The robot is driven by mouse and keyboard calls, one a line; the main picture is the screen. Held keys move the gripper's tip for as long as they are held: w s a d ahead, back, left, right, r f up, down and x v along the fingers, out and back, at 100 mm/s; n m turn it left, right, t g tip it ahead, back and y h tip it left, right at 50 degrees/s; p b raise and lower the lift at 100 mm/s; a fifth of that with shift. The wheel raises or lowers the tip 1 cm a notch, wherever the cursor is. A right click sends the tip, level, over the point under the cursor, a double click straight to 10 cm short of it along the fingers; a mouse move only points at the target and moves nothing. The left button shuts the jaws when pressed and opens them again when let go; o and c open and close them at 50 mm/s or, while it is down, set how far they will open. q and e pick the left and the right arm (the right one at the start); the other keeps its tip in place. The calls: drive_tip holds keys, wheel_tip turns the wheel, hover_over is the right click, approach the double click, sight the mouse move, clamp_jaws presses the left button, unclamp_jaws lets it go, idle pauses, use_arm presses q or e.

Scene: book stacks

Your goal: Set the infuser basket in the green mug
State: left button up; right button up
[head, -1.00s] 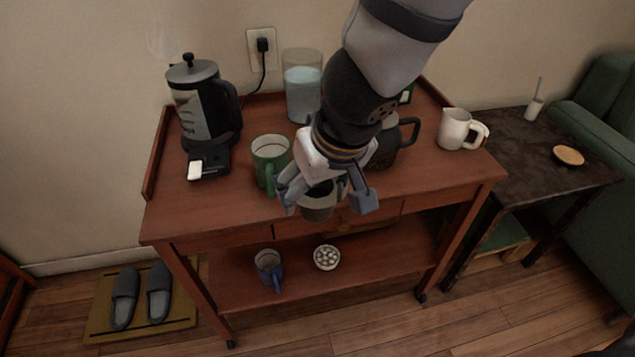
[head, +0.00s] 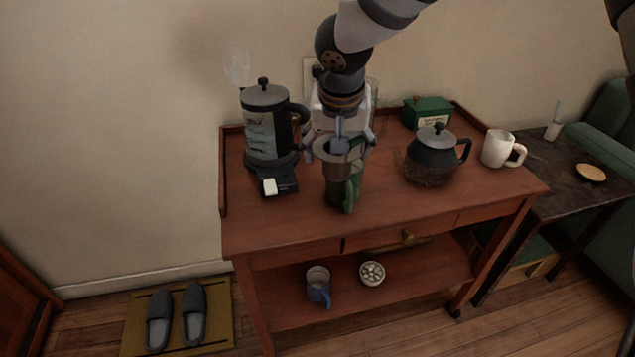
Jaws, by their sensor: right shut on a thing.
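My right gripper (head: 339,144) is shut on the infuser basket (head: 334,168), a grey-brown cup with a wide rim, held upright. The green mug (head: 354,190) stands on the wooden cart top and is largely hidden behind the basket and gripper. Its handle shows toward the front. The basket overlaps the mug in the picture; I cannot tell whether its lower end is inside the mug or in front of and above it. My left gripper is not in view.
A steaming kettle (head: 268,128) stands left of the gripper on the cart (head: 275,222). A dark teapot (head: 430,160), a green box (head: 428,112) and a white mug (head: 497,148) stand to the right. The cart's front middle is clear. A blue mug (head: 318,285) and a bowl (head: 372,273) sit below.

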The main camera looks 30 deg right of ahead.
drive_tip(key=w+d+r+m+g+h, duration=0.1)
drive_tip(key=w+d+r+m, duration=0.2)
drive_tip(key=d+r+m, duration=0.15)
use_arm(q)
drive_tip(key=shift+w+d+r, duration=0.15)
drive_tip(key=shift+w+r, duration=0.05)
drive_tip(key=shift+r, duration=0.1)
use_arm(e)
drive_tip(key=shift+m+g+h, duration=0.3)
drive_tip(key=shift+m, duration=0.15)
drive_tip(key=f, duration=0.2)
drive_tip(key=w+f, duration=0.1)
drive_tip(key=f, duration=0.2)
drive_tip(key=shift+d, duration=0.1)
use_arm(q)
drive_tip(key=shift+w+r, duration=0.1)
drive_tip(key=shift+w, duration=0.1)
use_arm(e)
drive_tip(key=shift+f, duration=0.2)
drive_tip(key=shift+f, duration=0.1)
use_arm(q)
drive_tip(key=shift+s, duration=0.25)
use_arm(e)
drive_tip(key=shift+f, duration=1.3)
